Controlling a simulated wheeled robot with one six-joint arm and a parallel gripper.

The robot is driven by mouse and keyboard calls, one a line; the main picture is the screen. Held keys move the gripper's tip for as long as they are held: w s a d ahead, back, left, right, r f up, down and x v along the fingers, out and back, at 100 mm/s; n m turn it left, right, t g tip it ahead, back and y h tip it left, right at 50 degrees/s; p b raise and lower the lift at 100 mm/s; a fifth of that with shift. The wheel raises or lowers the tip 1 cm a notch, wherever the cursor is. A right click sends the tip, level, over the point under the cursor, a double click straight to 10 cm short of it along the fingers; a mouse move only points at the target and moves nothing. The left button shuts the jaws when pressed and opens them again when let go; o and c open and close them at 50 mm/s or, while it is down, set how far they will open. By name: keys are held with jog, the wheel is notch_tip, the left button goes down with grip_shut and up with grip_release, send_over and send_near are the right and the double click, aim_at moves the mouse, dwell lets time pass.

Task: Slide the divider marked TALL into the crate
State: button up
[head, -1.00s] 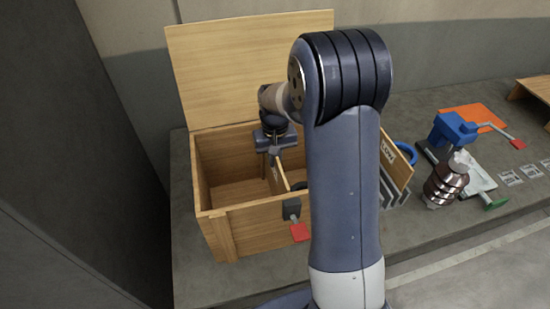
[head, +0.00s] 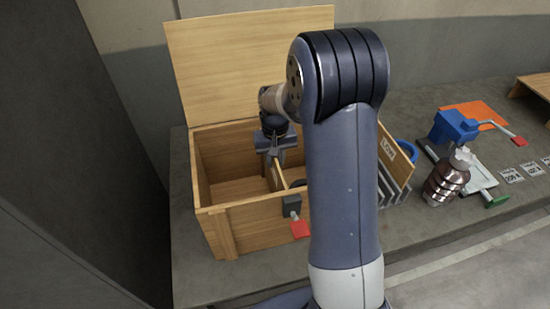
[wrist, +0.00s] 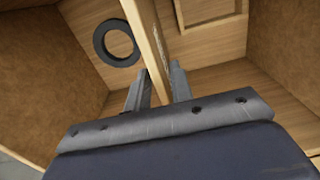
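The open wooden crate (head: 255,212) stands at the left of the bench with its lid (head: 250,70) raised behind. My gripper (head: 271,160) is inside the crate opening, pointing down. In the wrist view my gripper (wrist: 160,88) has one finger on each side of a wooden divider (wrist: 146,30) and looks shut on it. This divider (head: 281,175) stands on edge within the crate, near its right part. A mark shows on its face but is too oblique to read. Its lower edge is hidden, so I cannot tell how it is seated.
Another divider (head: 397,160) with a label, perhaps LOW, leans in a dark rack (head: 392,192) right of my arm. A latch with a red tab (head: 300,229) is on the crate front. A dark ring (wrist: 118,43) is on the crate wall. A blue clamp (head: 455,126) and ribbed bottle (head: 446,182) stand right.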

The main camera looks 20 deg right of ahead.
jog(key=shift+o, duration=0.7)
jog(key=shift+r, duration=0.1)
jog(key=shift+r, duration=0.2)
notch_tip(320, 180, up, 13)
jog(key=shift+f, duration=0.15)
notch_tip(320, 180, down, 13)
jog(key=shift+r, duration=0.1)
dwell(0.4)
